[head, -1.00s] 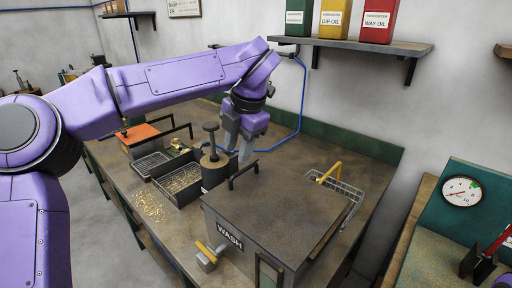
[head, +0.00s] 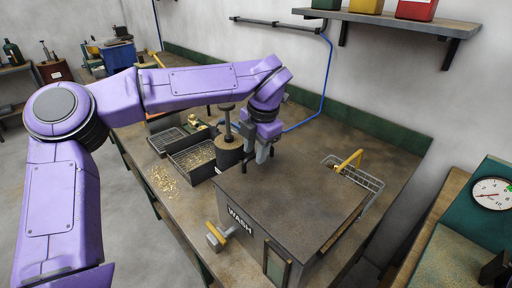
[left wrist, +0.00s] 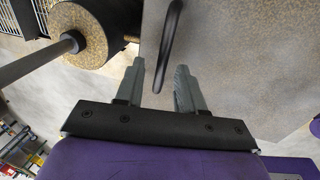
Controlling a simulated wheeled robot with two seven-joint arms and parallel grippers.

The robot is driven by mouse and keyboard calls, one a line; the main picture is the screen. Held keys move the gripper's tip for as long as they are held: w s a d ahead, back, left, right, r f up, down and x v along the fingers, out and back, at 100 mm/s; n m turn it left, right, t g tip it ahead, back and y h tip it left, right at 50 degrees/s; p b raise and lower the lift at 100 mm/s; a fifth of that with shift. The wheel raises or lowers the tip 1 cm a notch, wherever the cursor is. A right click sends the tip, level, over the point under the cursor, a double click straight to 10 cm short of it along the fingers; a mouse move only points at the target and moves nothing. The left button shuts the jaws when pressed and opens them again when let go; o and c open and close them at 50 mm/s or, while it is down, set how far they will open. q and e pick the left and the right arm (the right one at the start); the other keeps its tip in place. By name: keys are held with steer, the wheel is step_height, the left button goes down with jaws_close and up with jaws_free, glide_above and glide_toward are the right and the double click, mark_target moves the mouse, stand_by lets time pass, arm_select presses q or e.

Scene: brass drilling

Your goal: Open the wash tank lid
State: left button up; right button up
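The wash tank (head: 240,236), a dark metal box labelled WASH, stands on the bench in the head view. Its flat grey-brown lid (head: 300,195) lies level on top, shut; it also fills much of the left wrist view (left wrist: 225,50). The lid's dark bar handle (left wrist: 170,40) shows in the left wrist view. My left gripper (head: 260,158) is at the lid's far left edge. In the left wrist view its fingers (left wrist: 160,68) are apart, with the handle's near end between them and no clear contact. My right gripper is out of view.
A round canister with a plunger (head: 229,153) stands close beside the left gripper. Chip trays (head: 192,160) lie left of it. A wire basket with a yellow handle (head: 365,180) sits at the tank's right side. An oil shelf (head: 385,22) hangs on the wall above.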

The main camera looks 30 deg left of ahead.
arm_select(q)
steer(key=shift+s+r, duration=0.1)
steer(key=shift+s, duration=0.15)
steer(key=shift+w, duration=0.1)
jaws_close()
